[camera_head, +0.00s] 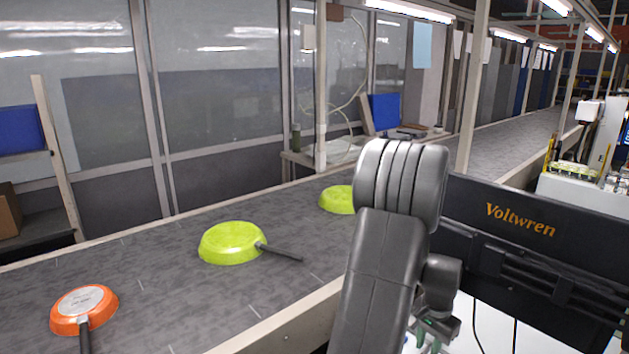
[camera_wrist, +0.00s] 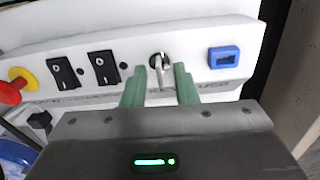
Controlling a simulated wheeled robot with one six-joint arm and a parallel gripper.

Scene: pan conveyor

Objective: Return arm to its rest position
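My gripper (camera_wrist: 160,84) shows in the wrist view with its two green fingers apart and a gap between them. Beyond that gap is a silver key (camera_wrist: 160,67) in a round lock on a white control panel (camera_wrist: 200,40). The key looks narrower than the gap, and I see no finger closed on it. In the head view my grey arm stands at the right of centre, bent downward, and my gripper (camera_head: 432,330) is low beside it, partly hidden.
The panel has two black rocker switches (camera_wrist: 64,73), a blue socket (camera_wrist: 224,57) and a red knob (camera_wrist: 8,92). A conveyor (camera_head: 180,290) carries two green pans (camera_head: 232,243) and an orange pan (camera_head: 84,308). A black Voltwren board (camera_head: 520,230) stands right of my arm.

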